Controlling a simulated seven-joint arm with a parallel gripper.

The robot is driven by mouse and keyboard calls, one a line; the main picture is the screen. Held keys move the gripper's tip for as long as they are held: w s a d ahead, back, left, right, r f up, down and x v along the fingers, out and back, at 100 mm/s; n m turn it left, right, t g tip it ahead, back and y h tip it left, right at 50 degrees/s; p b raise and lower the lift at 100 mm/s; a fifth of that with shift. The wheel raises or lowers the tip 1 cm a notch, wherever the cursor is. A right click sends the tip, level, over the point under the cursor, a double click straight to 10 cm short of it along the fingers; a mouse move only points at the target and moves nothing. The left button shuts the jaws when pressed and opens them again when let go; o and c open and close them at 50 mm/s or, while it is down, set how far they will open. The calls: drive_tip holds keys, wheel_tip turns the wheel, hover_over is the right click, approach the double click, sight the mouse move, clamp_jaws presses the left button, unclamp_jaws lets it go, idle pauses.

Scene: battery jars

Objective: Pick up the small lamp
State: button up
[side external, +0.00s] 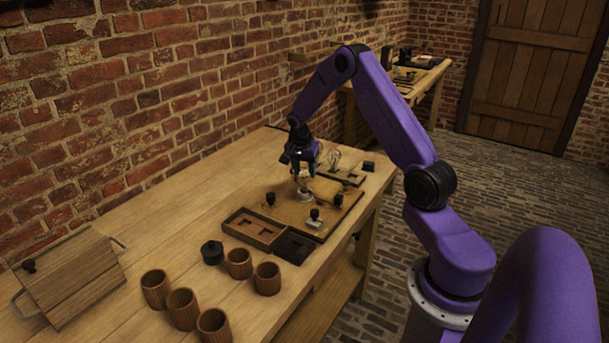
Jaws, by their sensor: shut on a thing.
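My gripper (303,172) points down over the wooden board (283,208) on the workbench. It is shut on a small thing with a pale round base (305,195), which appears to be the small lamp. The fingers hide its upper part, and I cannot tell whether its base touches the board. A clear glass bulb (335,157) stands upright just right of and behind my gripper, apart from it.
Black-knobbed posts (270,198) and a pale cylinder (325,190) stand close around my gripper. The bench's left middle is clear.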

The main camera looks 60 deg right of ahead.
drive_tip(key=shift+r, duration=0.35)
wheel_tip(320, 180, up, 2)
drive_tip(key=shift+r, duration=0.1)
drive_tip(key=s+a+r, duration=0.7)
drive_tip(key=s+r, duration=0.2)
drive_tip(key=s, duration=0.3)
drive_tip(key=shift+r, duration=0.35)
drive_tip(key=s+a, duration=0.1)
drive_tip(key=a, duration=0.2)
drive_tip(key=s+a, duration=0.1)
drive_tip(key=a, duration=0.3)
drive_tip(key=s+a, duration=0.1)
drive_tip(key=a, duration=0.2)
drive_tip(key=shift+s+a+f, duration=0.2)
drive_tip(key=shift+s+f, duration=0.1)
drive_tip(key=shift+f, duration=0.1)
drive_tip(key=s+a+f, duration=0.1)
drive_tip(key=s+a, duration=0.5)
drive_tip(key=s, duration=0.1)
drive_tip(key=shift+w+d+f, duration=0.35)
drive_tip(key=shift+w+f, duration=1.75)
drive_tip(key=shift+f, duration=0.1)
drive_tip(key=shift+w+d+f, duration=0.4)
drive_tip(key=shift+w+f, duration=1.65)
drive_tip(key=shift+f, duration=0.15)
drive_tip(key=shift+w+d+f, duration=0.35)
drive_tip(key=shift+w+f, duration=1.75)
drive_tip(key=shift+f, duration=0.1)
drive_tip(key=shift+f, duration=0.15)
